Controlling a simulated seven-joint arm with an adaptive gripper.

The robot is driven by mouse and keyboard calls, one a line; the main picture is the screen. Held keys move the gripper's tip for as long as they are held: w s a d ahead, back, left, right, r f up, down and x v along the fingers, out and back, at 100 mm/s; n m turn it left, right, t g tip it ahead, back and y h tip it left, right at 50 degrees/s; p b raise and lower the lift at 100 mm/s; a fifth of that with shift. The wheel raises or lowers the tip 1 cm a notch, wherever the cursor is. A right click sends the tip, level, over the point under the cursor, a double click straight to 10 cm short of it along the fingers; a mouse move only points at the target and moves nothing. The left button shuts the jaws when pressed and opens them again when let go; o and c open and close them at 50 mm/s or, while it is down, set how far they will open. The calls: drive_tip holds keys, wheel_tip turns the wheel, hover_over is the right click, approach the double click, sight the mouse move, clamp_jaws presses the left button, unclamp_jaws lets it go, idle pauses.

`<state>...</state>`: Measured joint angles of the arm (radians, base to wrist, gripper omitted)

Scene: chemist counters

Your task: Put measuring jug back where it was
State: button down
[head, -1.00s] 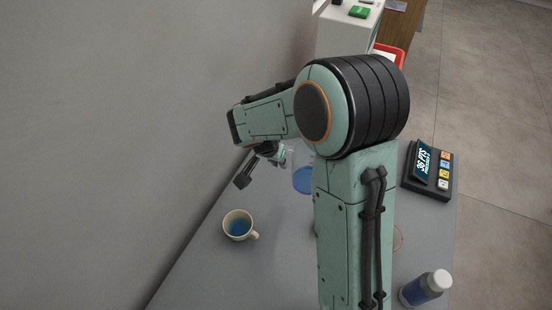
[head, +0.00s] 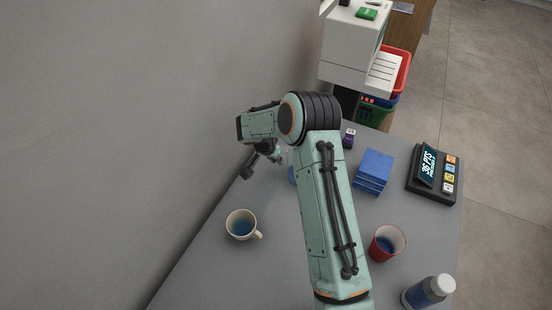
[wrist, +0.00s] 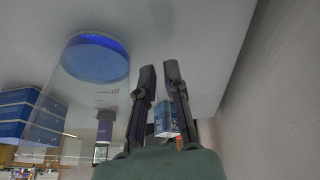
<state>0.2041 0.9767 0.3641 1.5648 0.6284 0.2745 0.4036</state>
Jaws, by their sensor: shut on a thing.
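The measuring jug (wrist: 95,59) is clear with red marks and blue liquid at its base; it shows at the left of the wrist view. In the head view only a blue sliver of it (head: 291,175) shows beside my arm, which hides the rest. My gripper (wrist: 159,72) is shut on the jug, beside its body; the part between the fingers is hard to make out. In the head view my gripper (head: 250,167) is over the far left of the counter, near the wall. I cannot tell whether the jug touches the counter.
A cream mug (head: 241,225) stands front left on the grey counter (head: 205,265). To the right are a red cup (head: 387,243), stacked blue boxes (head: 374,168), a bottle (head: 428,291), a small purple bottle (head: 348,138) and a card terminal (head: 433,174). The wall bounds the left.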

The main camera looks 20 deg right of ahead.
drive_tip(key=c, duration=1.6)
unclamp_jaws()
drive_tip(key=shift+f, duration=0.1)
drive_tip(key=o, duration=0.4)
drive_tip(key=s+a+r+n, duration=0.15)
drive_tip(key=s+r, duration=0.25)
drive_tip(key=r, duration=0.4)
drive_tip(key=s+a+r, duration=0.3)
drive_tip(key=r, duration=0.5)
drive_tip(key=s+a+r+n+g+y, duration=0.1)
drive_tip(key=s+r+n, duration=0.1)
drive_tip(key=s, duration=0.7)
drive_tip(key=s+a+r+n+g+y, duration=0.1)
drive_tip(key=s+a+n+y, duration=0.1)
drive_tip(key=s, duration=0.7)
drive_tip(key=s+a+r+n+g+y, duration=0.1)
drive_tip(key=s+n, duration=0.3)
drive_tip(key=s, duration=0.6)
drive_tip(key=shift+s+a+r, duration=0.1)
drive_tip(key=shift+a+r, duration=0.15)
drive_tip(key=shift+r, duration=0.6)
